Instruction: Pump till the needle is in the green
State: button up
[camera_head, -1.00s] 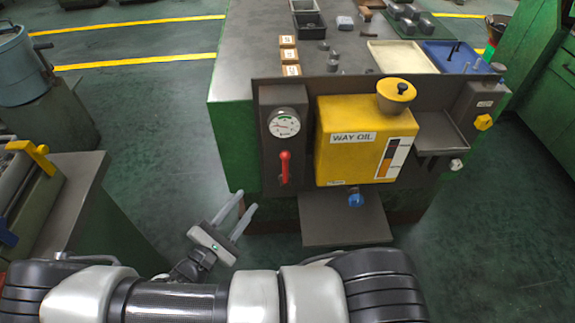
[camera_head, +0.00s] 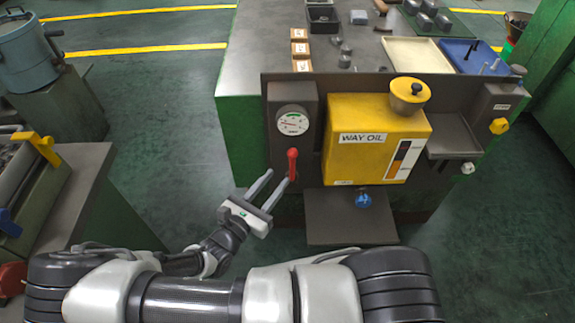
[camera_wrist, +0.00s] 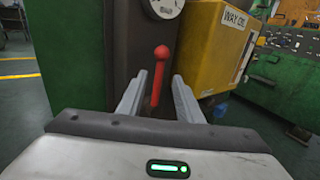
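The pump lever (camera_head: 292,164) has a red handle with a round knob and stands upright below the gauge. The round white gauge (camera_head: 292,121) has a green arc near its top and a red needle lying outside it, toward the left. The yellow way oil tank (camera_head: 376,140) is mounted to the right of them. My gripper (camera_head: 279,181) is open, with its fingers just in front of and below the lever. In the wrist view the lever's red handle (camera_wrist: 160,72) shows between the two open fingers, its knob beyond the fingertips. The gauge (camera_wrist: 163,6) is cut off at the top there.
A dark tray (camera_head: 350,217) juts out below the tank, with a blue knob (camera_head: 363,200) above it. A grey shelf (camera_head: 453,133) and a yellow knob (camera_head: 499,126) are at the right. A green machine (camera_head: 62,195) with a grey top stands at the left.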

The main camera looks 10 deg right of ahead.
aim_at(291, 162)
jog(key=x, duration=0.7)
jog(key=shift+f, duration=0.1)
grip_shut()
